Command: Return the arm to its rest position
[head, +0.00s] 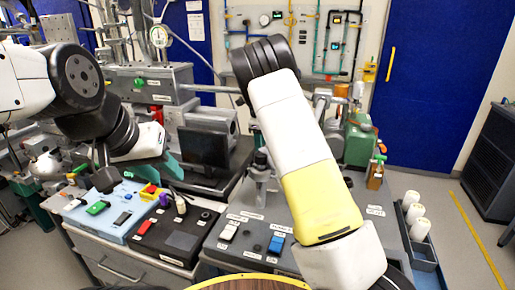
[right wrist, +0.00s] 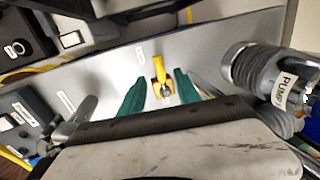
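My left arm comes in from the left in the head view. Its gripper (head: 172,167) has teal fingers and hangs above the back of the bench; its opening cannot be made out. My right arm (head: 305,150), white and yellow, rises across the middle of the head view, and its gripper is hidden there. In the right wrist view, my right gripper (right wrist: 160,92) shows two green fingers standing apart. A small yellow handle (right wrist: 158,68) on a grey panel appears between them, touching neither; its distance is unclear.
A grey cylinder labelled PUMP (right wrist: 262,72) is close on the right in the wrist view. A rack with white rolls (head: 420,255) stands at right. Floor (head: 440,195) is free near the blue door (head: 425,90).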

